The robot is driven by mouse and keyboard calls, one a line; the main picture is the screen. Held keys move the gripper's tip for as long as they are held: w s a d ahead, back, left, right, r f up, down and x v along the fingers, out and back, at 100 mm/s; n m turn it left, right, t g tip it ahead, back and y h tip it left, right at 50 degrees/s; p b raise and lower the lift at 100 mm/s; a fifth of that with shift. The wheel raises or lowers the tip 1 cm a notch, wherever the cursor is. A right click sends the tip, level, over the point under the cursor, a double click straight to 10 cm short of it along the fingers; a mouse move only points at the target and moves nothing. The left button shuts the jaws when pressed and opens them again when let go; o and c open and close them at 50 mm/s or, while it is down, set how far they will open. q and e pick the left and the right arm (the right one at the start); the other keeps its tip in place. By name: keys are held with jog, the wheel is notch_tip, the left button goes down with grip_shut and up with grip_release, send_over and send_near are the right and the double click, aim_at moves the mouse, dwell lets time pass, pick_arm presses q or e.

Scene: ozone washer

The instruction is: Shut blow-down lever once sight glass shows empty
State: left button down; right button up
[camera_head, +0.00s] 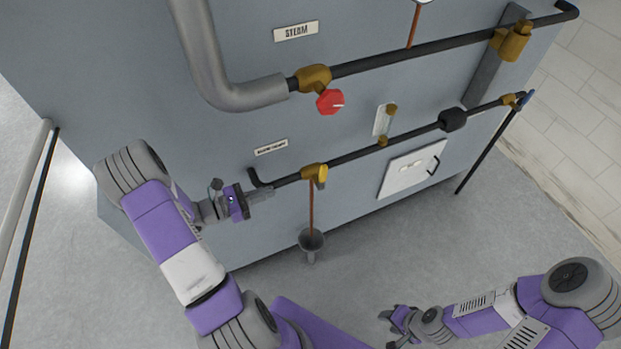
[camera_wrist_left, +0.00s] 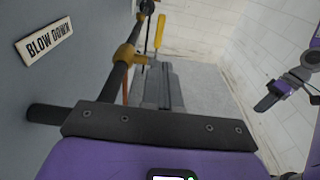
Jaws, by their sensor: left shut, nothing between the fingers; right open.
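The brass blow-down valve (camera_head: 313,170) sits on the lower dark pipe, and its short yellow lever (camera_head: 321,177) sticks out from it. In the left wrist view the lever (camera_wrist_left: 160,32) stands beyond the fingers, beside the brass valve body (camera_wrist_left: 124,53). The sight glass (camera_head: 382,121) is on the panel to the upper right, between brass fittings; its level is too small to read. My left gripper (camera_head: 268,192) is shut and empty, left of the lever and apart from it. My right gripper (camera_head: 391,327) is open and empty, low over the floor.
A "BLOW DOWN" label (camera_head: 271,147) is above the pipe. A thin copper-coloured line (camera_head: 311,208) runs from the valve to a grey funnel (camera_head: 312,240). A red steam handle (camera_head: 330,101) sits higher. A white hatch (camera_head: 413,168) is at right. The floor in front is clear.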

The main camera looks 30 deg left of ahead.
aim_at(320, 175)
pick_arm(q)
jog(key=x, duration=1.3)
jog(key=shift+w+d+f, duration=0.1)
jog(key=shift+d, duration=0.1)
jog(key=shift+w+d+b, duration=0.15)
jog(key=shift+w+b, duration=0.15)
